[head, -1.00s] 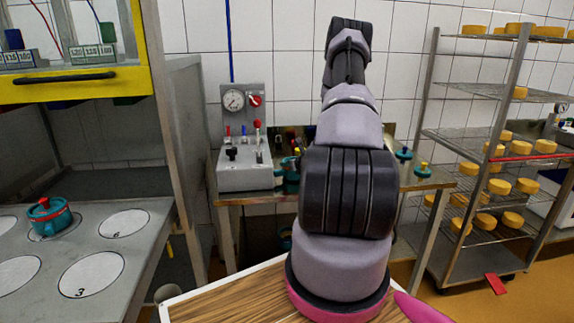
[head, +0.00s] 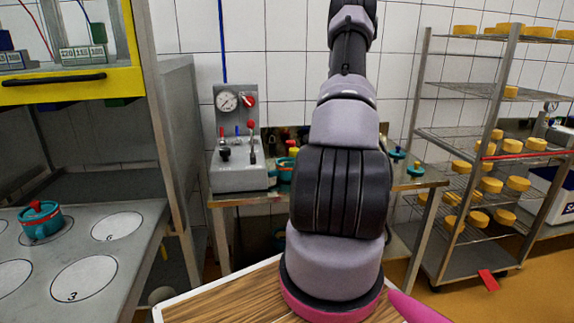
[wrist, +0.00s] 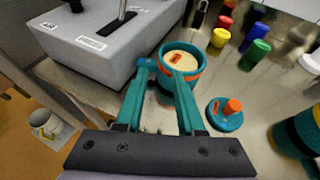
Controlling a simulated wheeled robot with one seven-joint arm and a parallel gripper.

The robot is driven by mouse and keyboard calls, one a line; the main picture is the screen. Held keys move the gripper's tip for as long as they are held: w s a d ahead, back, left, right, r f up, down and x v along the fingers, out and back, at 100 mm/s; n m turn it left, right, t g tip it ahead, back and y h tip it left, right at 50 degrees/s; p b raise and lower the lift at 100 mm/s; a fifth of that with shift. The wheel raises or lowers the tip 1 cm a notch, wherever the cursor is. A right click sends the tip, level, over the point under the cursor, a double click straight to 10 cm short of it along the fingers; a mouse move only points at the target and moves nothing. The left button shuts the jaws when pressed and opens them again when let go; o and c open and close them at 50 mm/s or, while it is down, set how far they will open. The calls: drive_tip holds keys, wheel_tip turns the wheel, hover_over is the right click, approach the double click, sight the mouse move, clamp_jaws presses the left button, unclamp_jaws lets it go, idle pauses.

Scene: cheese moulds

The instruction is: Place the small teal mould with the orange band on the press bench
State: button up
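A teal mould with an orange band (wrist: 183,66) stands on the steel table in the wrist view, without a lid, pale inside with an orange mark. My gripper (wrist: 158,68) has teal fingers spread apart, their tips at the mould's near left side. The right finger overlaps the mould in the picture; I cannot tell whether it touches. A teal lid with an orange knob (wrist: 226,112) lies to the right. In the head view my arm hides the gripper. The bench with numbered white circles (head: 132,262) is at the left, with a teal, red-lidded mould (head: 40,220) on it.
A grey control box with gauge (head: 238,178) stands left of the mould, close to my fingers in the wrist view. A cheese rack (head: 470,160) is at the right.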

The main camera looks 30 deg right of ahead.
drive_tip(key=s+a+r+n+g+y, duration=0.2)
drive_tip(key=a+r+n+y, duration=0.4)
drive_tip(key=a+r, duration=0.55)
drive_tip(key=s+a+r+n+g+y, duration=0.2)
drive_tip(key=a+r+n+y, duration=0.1)
drive_tip(key=a+r+n, duration=0.8)
drive_tip(key=s+a+r+n+g, duration=0.3)
drive_tip(key=s+a, duration=0.3)
drive_tip(key=a, duration=0.1)
drive_tip(key=s+r+n+h, duration=0.3)
drive_tip(key=s+r+n, duration=0.1)
drive_tip(key=s, duration=0.4)
drive_tip(key=s+r+n+h, duration=0.4)
drive_tip(key=s+r+n, duration=0.1)
drive_tip(key=s+n, duration=0.2)
drive_tip(key=shift+s+d+r+n+t, duration=0.2)
drive_tip(key=shift+s+r+n+t, duration=0.1)
drive_tip(key=shift+s+t, duration=0.15)
